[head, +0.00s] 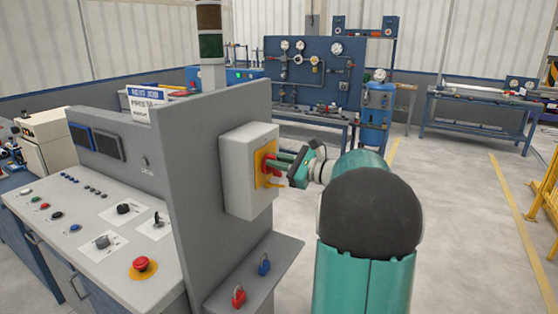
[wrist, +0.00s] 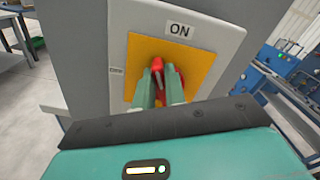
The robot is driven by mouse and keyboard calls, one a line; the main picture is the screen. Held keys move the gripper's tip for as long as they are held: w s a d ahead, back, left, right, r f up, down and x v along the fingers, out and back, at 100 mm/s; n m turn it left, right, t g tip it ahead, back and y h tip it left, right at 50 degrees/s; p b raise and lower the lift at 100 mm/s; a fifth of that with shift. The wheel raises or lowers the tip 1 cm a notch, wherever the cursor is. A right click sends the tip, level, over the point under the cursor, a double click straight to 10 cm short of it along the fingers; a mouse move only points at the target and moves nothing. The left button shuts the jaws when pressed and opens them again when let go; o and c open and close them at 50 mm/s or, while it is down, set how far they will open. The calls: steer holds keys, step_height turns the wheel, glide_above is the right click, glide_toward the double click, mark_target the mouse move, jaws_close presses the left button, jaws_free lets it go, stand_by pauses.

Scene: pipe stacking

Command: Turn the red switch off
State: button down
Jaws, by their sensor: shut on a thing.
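The red switch (wrist: 157,66) is a rotary handle on a yellow plate (wrist: 202,66) on the front of a grey box (head: 238,165). In the wrist view its visible end points up toward the ON label (wrist: 179,29); an OFF label (wrist: 116,71) is at the plate's left. My gripper (wrist: 160,84) is shut on the red switch, with green fingers on both sides of the handle. In the head view my gripper (head: 277,163) reaches the switch from the right. The fingers hide much of the handle.
The box is mounted on a grey panel (head: 200,130) beside a control desk with a red emergency button (head: 142,265). A small shelf (head: 272,262) below the box holds a red padlock (head: 239,296) and a blue padlock (head: 264,264). Open floor lies to the right.

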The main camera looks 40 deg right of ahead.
mark_target(265, 169)
steer(key=f+n, duration=0.1)
steer(key=n, duration=0.3)
steer(key=a+n, duration=0.1)
steer(key=n, duration=0.3)
steer(key=f+n, duration=0.1)
steer(key=n, duration=0.3)
steer(key=shift+s+a+f+n, duration=0.2)
steer(key=shift+s+f+n, duration=0.1)
steer(key=shift+s+n, duration=0.1)
stand_by(0.3)
steer(key=c, duration=1.5)
jaws_free()
steer(key=shift+w, duration=0.1)
steer(key=shift+o, duration=0.2)
steer(key=v, duration=1.4)
steer(key=shift+w+a, duration=0.1)
